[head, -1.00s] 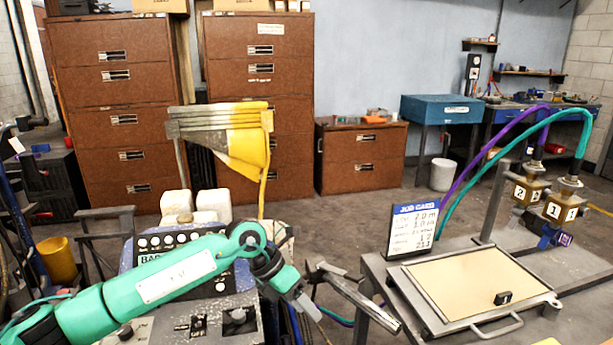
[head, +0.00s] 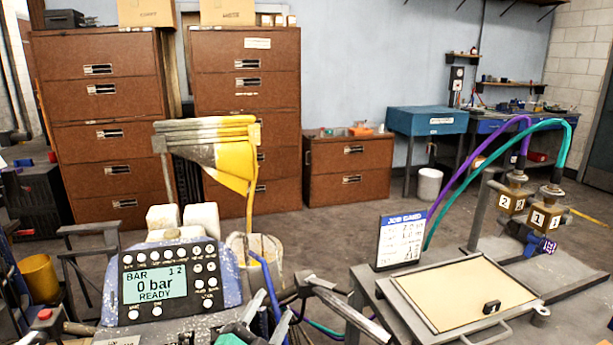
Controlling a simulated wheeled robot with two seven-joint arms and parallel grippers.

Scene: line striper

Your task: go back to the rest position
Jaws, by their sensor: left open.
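My left gripper (head: 267,316) shows at the bottom edge, just right of the control panel, with its two fingers apart and nothing seen between them. The rest of my left arm is mostly below the picture. The line striper's control panel (head: 168,283) is in plain view at lower left, and its display (head: 155,287) reads 0 bar, READY. The striper's grey handlebar (head: 345,305) runs just right of my left gripper.
A bench (head: 365,289) at right carries a job card (head: 399,240), a framed tan board (head: 462,288) with a small black block (head: 491,307), and numbered valves (head: 544,209) with purple and teal hoses. A yellow-stained bucket (head: 265,257) stands behind the striper. Open floor lies beyond.

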